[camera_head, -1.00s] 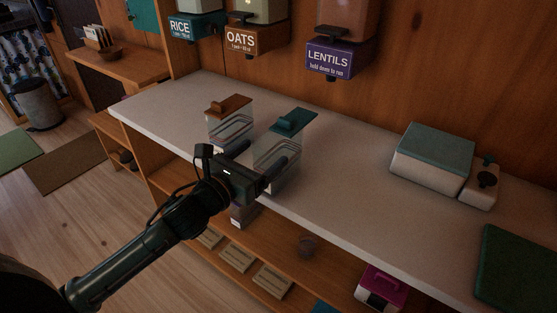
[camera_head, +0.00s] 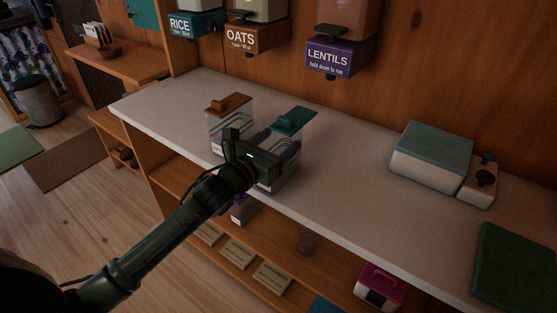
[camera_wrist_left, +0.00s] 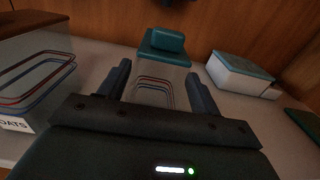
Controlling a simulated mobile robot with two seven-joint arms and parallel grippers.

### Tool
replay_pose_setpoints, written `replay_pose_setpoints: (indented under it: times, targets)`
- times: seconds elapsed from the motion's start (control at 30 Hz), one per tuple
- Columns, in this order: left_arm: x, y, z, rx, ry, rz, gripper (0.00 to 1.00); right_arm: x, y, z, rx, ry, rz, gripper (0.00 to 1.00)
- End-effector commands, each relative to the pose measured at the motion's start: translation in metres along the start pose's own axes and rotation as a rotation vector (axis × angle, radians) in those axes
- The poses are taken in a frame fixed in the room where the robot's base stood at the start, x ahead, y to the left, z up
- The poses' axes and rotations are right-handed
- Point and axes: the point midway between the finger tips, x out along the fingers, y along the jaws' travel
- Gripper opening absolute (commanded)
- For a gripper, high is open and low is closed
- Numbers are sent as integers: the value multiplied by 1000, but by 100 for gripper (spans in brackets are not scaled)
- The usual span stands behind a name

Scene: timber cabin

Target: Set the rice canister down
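A clear canister with a teal lid (camera_head: 293,121), its colour matching the teal RICE dispenser, stands upright on the pale counter. Its label is hidden. In the left wrist view the teal lid (camera_wrist_left: 162,45) and the canister's red and dark rim bands are straight ahead, between my left fingers. My left gripper (camera_head: 272,142) is at the canister's near side with its fingers apart. A narrow gap seems to show between fingers and canister. In the head view the gripper hides part of the canister. My right gripper is out of view.
A brown-lidded canister (camera_head: 229,105), labelled OATS in the wrist view, stands close on the left. RICE (camera_head: 181,25), OATS (camera_head: 246,40) and LENTILS (camera_head: 330,58) dispensers hang on the wall. A teal-topped white box (camera_head: 432,150) stands right. The counter between is clear.

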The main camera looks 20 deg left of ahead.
Motion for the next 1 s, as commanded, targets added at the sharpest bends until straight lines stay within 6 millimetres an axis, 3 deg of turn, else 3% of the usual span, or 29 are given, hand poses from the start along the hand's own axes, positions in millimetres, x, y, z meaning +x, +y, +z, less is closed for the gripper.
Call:
replay_pose_setpoints:
  times: [0.67, 0.87, 1.0]
  targets:
    - [0, 0, 1, 1, -2, 0, 8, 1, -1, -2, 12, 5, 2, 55]
    - [0, 0, 4, 2, -3, -1, 7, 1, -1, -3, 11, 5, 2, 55]
    - [0, 0, 24, 6, -7, -2, 7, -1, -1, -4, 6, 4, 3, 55]
